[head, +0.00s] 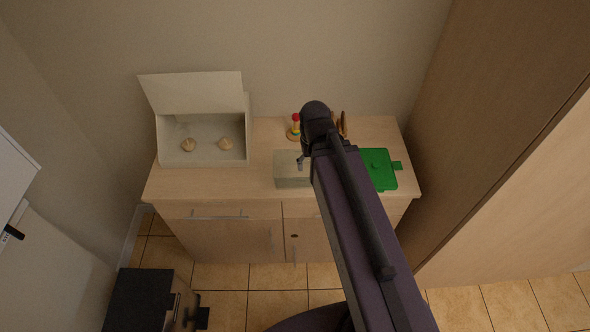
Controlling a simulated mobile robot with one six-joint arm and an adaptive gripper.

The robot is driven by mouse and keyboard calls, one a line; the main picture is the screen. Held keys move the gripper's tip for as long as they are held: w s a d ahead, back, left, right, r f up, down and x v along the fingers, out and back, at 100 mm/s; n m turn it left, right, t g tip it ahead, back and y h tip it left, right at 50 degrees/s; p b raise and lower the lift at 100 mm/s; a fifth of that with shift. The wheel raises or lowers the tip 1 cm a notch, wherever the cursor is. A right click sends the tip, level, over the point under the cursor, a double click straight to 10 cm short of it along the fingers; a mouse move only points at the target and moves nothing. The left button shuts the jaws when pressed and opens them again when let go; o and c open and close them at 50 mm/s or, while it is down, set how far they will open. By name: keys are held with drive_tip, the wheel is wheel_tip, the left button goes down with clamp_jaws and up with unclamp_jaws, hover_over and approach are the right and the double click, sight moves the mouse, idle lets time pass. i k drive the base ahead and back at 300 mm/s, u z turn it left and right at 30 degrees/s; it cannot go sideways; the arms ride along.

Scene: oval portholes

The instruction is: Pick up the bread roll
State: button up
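Two small tan, roll-like lumps lie in an open white bin with a raised lid at the back left of the cabinet top. One roll (188,144) is on the left and the other roll (225,143) is on the right, apart from each other. Both look like bread rolls, but they are small in view. My arm reaches up over the right half of the cabinet top. A small grey piece (300,161) beside it may be part of my gripper; the rest is hidden behind the arm, so its opening does not show. It is to the right of the bin.
The white bin (246,128) has a raised lid behind it. A tall wooden cabinet (490,130) bounds the right. The cabinet top's front left is clear.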

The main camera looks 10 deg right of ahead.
sight(226, 143)
drive_tip(key=k, duration=1.35)
drive_tip(key=u, duration=0.65)
drive_tip(key=i, duration=1.5)
drive_tip(key=u, duration=0.15)
